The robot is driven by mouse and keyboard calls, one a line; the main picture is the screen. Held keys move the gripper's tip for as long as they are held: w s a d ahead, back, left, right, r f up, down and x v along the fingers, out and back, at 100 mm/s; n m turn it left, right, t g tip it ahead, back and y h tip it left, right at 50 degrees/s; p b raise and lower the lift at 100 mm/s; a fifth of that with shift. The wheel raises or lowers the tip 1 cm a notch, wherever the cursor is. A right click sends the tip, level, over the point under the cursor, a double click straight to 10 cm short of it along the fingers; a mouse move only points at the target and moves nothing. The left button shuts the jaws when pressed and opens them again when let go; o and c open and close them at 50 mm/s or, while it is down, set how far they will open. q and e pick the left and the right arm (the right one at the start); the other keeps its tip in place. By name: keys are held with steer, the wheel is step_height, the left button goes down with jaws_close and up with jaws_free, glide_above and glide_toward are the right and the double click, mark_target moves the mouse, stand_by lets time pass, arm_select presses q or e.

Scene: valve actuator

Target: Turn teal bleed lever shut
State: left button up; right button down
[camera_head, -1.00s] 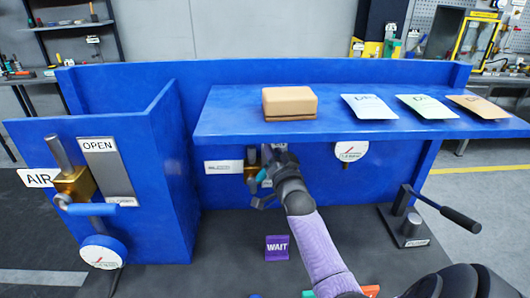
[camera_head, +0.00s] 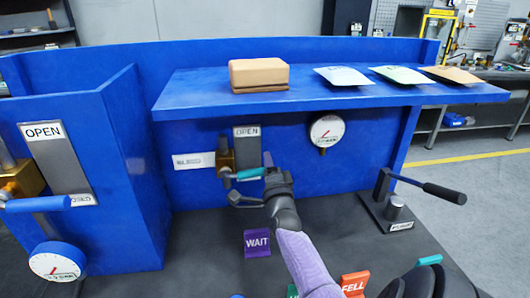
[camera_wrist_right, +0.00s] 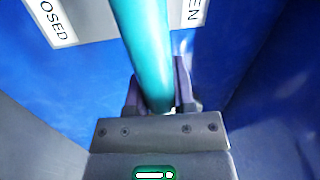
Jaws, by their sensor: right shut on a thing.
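The teal bleed lever (camera_head: 247,174) sticks out to the right from a brass valve body (camera_head: 226,163) under the blue shelf. It lies roughly level in the head view. My right gripper (camera_head: 256,185) is at the lever's outer end. In the right wrist view the teal lever (camera_wrist_right: 145,40) runs between the two dark fingers of my gripper (camera_wrist_right: 158,88), which is shut on it. A grey plate behind the valve carries an OPEN label (camera_head: 247,132). In the wrist view a CLOSED label (camera_wrist_right: 52,20) is left of the lever. My left gripper is not in view.
The blue shelf (camera_head: 330,97) overhangs the valve and holds a tan box (camera_head: 259,74) and several cards. A round gauge (camera_head: 327,131) hangs to the right. A purple WAIT sign (camera_head: 257,243) stands below. A black-handled lever (camera_head: 443,192) is at right.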

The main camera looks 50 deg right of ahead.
steer(key=shift+f+m+b, duration=0.5)
steer(key=shift+f+m, duration=0.25)
steer(key=shift+m, duration=0.15)
steer(key=shift+f, duration=0.1)
steer(key=shift+c, duration=2.2)
jaws_free()
steer(key=p+v, duration=0.1)
steer(key=v, duration=0.6)
steer(key=shift+s+a, duration=0.2)
